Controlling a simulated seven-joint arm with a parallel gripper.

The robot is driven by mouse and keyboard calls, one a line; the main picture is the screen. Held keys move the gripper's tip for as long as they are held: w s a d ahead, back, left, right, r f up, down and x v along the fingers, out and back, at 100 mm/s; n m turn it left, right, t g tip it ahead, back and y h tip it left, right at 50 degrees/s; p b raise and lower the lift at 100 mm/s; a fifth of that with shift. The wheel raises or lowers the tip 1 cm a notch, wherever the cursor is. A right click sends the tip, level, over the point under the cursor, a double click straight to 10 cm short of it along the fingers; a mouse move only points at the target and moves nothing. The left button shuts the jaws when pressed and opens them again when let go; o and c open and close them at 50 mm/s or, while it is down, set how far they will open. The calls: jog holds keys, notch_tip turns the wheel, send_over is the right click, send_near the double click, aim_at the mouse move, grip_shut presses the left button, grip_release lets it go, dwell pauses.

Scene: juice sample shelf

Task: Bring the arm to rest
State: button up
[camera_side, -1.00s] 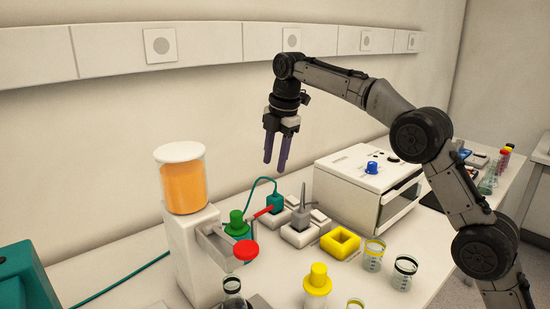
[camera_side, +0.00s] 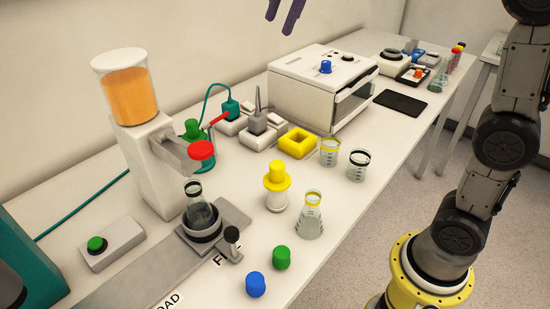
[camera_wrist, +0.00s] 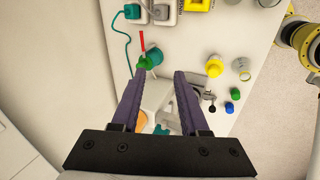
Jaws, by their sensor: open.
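My gripper (camera_wrist: 158,85) is open and empty, with a clear gap between its two purple fingers in the wrist view. In the side view only its fingertips (camera_side: 285,12) show at the top edge, high above the bench near the white oven-like box (camera_side: 318,85). The rest of the gripper is outside that view. The wrist view looks down past the fingers onto the bench, with the green-capped item (camera_wrist: 150,60) and the juice dispenser partly behind them. Nothing touches the fingers.
The juice dispenser (camera_side: 155,165) stands at the left with a flask (camera_side: 200,215) below its red-tipped spout. A yellow-capped bottle (camera_side: 277,188), a conical flask (camera_side: 310,215), beakers (camera_side: 357,165) and blue (camera_side: 255,285) and green (camera_side: 281,257) caps stand along the front. The air above the bench is free.

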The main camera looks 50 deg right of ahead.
jog(key=s+f+m+t, duration=0.1)
jog(key=s+f+m, duration=0.2)
jog(key=s, duration=0.5)
jog(key=s+f+m, duration=0.3)
jog(key=s+m, duration=0.1)
jog(key=s, duration=0.5)
jog(key=s+d+f+m, duration=0.1)
jog(key=s+f+m, duration=0.6)
jog(key=f+m, duration=0.3)
jog(key=shift+f, duration=1.85)
